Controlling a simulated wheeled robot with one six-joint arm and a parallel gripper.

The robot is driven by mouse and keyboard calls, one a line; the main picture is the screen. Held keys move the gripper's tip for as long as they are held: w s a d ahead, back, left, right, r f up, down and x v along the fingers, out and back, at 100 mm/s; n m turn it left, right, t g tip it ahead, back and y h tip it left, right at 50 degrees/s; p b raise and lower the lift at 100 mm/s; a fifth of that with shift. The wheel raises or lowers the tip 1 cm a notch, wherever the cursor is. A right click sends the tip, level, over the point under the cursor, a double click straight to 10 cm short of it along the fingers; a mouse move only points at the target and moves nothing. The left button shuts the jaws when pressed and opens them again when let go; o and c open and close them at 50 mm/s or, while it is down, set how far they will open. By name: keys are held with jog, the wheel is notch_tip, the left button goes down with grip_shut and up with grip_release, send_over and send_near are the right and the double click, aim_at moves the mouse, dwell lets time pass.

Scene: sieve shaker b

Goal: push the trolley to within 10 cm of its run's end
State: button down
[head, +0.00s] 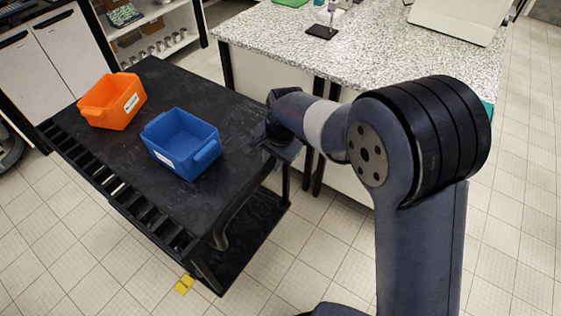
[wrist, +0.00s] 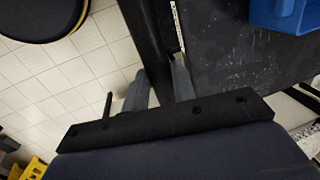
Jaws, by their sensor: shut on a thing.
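The trolley is a black cart with a dark top (head: 215,105) and a lower shelf, at left centre in the head view. Its top also fills the upper right of the wrist view (wrist: 225,60). My gripper (wrist: 158,88) is at the trolley's near right side, its two grey fingers on either side of a black bar (wrist: 146,40) along the edge. It is shut on this bar. In the head view my wrist hides the fingertips. An orange bin (head: 112,100) and a blue bin (head: 180,145) stand upright on the top.
A speckled counter (head: 370,50) stands beyond the trolley on the right, close to its far edge. White cabinets (head: 60,55) and an open shelf (head: 155,35) are at the back left. A small yellow block (head: 185,284) lies on the floor by the trolley's near end. Tiled floor is clear in front.

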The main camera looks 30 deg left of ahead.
jog(key=shift+a, duration=0.5)
jog(key=c, duration=1.2)
grip_release()
jog(key=shift+o, duration=0.2)
jog(key=shift+r, duration=0.1)
notch_tip(320, 180, up, 10)
jog(key=d, duration=0.2)
jog(key=shift+r+b, duration=0.2)
jog(key=shift+b, duration=0.25)
jog(key=shift+d, duration=0.1)
